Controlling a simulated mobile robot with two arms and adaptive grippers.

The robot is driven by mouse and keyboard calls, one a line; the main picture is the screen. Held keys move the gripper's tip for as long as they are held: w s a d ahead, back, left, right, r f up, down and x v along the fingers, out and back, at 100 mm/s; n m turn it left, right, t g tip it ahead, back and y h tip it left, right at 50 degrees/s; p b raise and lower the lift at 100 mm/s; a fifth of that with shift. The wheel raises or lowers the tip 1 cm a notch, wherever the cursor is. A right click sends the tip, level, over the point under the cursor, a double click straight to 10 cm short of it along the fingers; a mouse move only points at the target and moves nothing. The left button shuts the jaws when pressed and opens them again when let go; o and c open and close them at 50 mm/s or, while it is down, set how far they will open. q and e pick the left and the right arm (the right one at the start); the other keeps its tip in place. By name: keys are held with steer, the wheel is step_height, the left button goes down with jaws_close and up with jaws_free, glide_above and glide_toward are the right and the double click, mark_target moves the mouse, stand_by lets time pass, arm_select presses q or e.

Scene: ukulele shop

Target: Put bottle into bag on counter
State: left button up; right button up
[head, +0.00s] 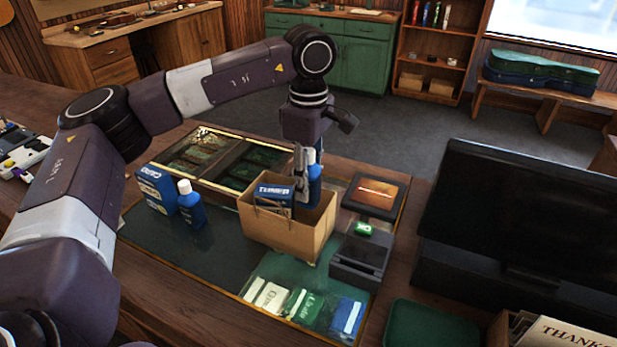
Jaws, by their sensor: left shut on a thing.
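My left gripper (304,170) points down over the brown paper bag (288,236) on the counter and is shut on a blue bottle (315,188). The bottle is upright at the bag's opening; its lower part is hidden by the bag, and I cannot tell whether it touches the bottom. A blue box (272,196) stands inside the bag at the left. Another blue bottle with a white cap (191,206) stands on the counter to the left of the bag. My right gripper does not show.
A blue box (156,189) stands beside the left bottle. A dark card device (360,258) and a framed tray (376,196) lie right of the bag. Small packets (306,306) lie in front. A large dark monitor (520,225) blocks the right side. The dark mat (215,256) has free room.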

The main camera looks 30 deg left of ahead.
mark_target(309, 150)
arm_select(q)
steer(key=shift+f+b, duration=2)
steer(key=shift+f, duration=0.95)
steer(key=o, duration=1.3)
steer(key=shift+o, duration=0.2)
steer(key=shift+r, duration=0.1)
step_height(309, 150, up, 12)
steer(key=shift+f, duration=0.2)
steer(key=shift+r, duration=0.15)
